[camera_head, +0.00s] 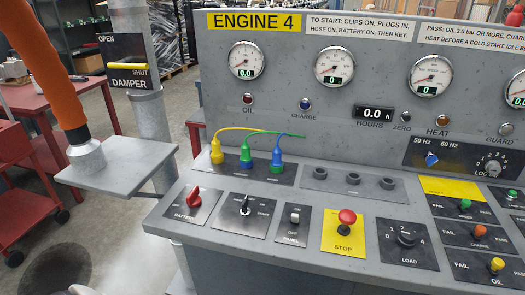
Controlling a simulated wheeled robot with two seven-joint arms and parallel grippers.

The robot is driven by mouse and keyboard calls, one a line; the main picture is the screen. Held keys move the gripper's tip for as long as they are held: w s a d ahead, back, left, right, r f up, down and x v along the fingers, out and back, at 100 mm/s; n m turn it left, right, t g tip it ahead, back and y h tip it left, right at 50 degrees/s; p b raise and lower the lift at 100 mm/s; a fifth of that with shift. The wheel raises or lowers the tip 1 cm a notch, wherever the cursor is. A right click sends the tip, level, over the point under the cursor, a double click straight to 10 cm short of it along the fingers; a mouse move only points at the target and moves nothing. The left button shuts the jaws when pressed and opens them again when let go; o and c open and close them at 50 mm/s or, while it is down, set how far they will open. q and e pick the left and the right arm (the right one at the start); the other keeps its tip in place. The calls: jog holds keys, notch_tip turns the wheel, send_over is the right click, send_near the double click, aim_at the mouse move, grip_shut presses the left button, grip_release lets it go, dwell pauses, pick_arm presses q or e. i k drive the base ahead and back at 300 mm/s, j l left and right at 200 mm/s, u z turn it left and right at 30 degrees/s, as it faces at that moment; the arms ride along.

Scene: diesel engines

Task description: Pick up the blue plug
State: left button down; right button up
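The blue plug (277,153) stands upright at the right end of a row of three plugs on the dark socket plate (207,171) of the grey console. A green ring shows at its foot. The green plug (245,151) stands to its left, with a blue ring at its foot. The yellow plug (216,152) is at the left end of the row. Thin yellow and green cables arch over and behind the plugs; where each one ends is hard to tell. Neither gripper can be made out in this view, and nothing touches the blue plug.
In front are the red battery switch (195,197) and red stop button (346,217). An orange hose (45,70) ends in a grey cone over a small grey shelf (130,172) at left.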

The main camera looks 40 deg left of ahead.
aim_at(277, 162)
jog(key=u, duration=1.05)
